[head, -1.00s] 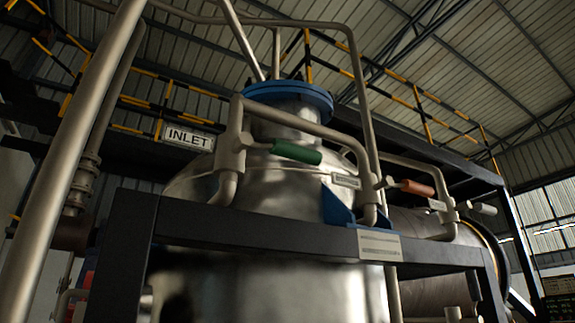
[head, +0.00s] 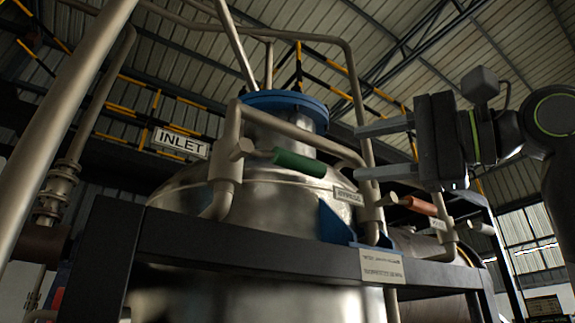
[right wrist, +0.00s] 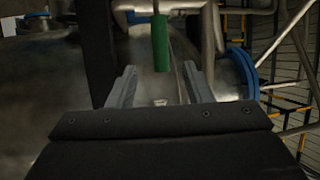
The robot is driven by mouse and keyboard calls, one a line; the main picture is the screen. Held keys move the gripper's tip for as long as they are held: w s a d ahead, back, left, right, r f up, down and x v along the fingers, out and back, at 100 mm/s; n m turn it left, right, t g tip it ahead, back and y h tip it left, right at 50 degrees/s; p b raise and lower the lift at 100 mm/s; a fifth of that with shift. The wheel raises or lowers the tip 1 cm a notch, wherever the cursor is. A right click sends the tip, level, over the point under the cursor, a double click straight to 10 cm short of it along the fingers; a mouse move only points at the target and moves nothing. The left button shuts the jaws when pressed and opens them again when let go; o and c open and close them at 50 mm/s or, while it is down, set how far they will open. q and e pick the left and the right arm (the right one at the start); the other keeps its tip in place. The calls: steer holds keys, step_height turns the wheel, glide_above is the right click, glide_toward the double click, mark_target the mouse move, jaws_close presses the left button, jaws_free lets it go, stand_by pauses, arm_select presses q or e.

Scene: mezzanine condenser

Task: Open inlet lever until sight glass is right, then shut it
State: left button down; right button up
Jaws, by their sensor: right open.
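The green-handled lever (head: 299,163) sticks out to the right from a valve on the pale pipe beside the INLET sign (head: 181,143). My right gripper (head: 358,151) is open and empty, to the right of the green handle and apart from it, fingers pointing left. In the right wrist view, the green handle (right wrist: 160,43) hangs ahead of the open fingers, roughly centred on the gap between them. I cannot make out a sight glass. My left gripper is not in view.
An orange-red handle (head: 418,205) sits on a second valve, lower right, just below my right gripper. A dark frame beam (head: 240,253) crosses in front of the steel vessel (head: 180,190). A blue flange (head: 285,103) tops the vessel. Pipes run close around the levers.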

mark_target(305, 160)
steer(key=p+x, duration=0.6)
steer(key=x, duration=0.7)
steer(key=shift+a+r, duration=0.1)
steer(key=shift+a, duration=0.05)
steer(key=shift+w+a, duration=0.3)
steer(key=shift+a, duration=0.1)
jaws_close()
